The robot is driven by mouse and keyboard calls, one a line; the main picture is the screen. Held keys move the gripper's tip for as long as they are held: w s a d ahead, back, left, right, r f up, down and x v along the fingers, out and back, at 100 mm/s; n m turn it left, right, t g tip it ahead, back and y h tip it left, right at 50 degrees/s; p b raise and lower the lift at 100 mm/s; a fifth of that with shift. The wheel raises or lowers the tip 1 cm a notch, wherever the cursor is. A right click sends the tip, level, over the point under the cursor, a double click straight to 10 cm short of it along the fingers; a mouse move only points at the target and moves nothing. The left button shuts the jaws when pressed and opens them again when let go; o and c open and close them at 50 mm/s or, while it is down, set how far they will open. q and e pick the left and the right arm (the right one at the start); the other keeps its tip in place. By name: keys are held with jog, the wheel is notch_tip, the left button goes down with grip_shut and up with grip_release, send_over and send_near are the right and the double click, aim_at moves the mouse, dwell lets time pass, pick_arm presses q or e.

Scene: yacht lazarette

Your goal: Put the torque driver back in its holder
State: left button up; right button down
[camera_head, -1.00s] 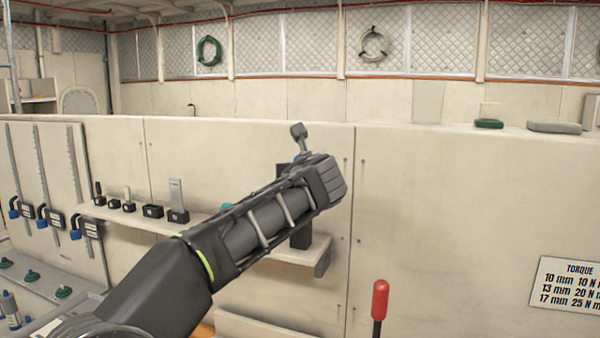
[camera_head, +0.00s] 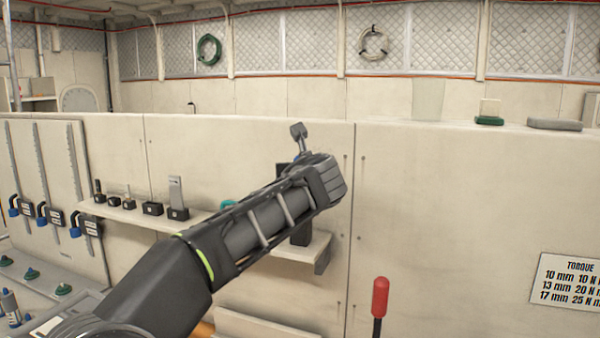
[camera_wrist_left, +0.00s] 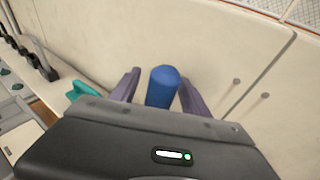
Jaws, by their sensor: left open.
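A grey tool head on a short shaft (camera_head: 298,132), with a bit of blue below it, shows above my left gripper in the head view; it looks like the torque driver. In the left wrist view a blue cylindrical handle (camera_wrist_left: 162,87) lies between the two spread fingers of my left gripper (camera_wrist_left: 161,92). The jaws are open, with the handle between them. A dark upright block (camera_head: 301,236), perhaps the holder, stands on the shelf behind my left arm, mostly hidden. I cannot tell whether the driver sits in it. My right gripper is out of view.
The shelf (camera_head: 140,217) carries several small black blocks with tools at left and a teal item (camera_head: 228,204). A red-handled lever (camera_head: 380,300) stands at front right. A torque sign (camera_head: 568,284) hangs on the wall. Clamps (camera_head: 50,215) hang at left.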

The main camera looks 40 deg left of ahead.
pick_arm(q)
jog(key=shift+s+d, duration=0.2)
jog(key=b+v, duration=0.2)
jog(key=v, duration=0.5)
jog(key=shift+d, duration=0.1)
dwell(0.7)
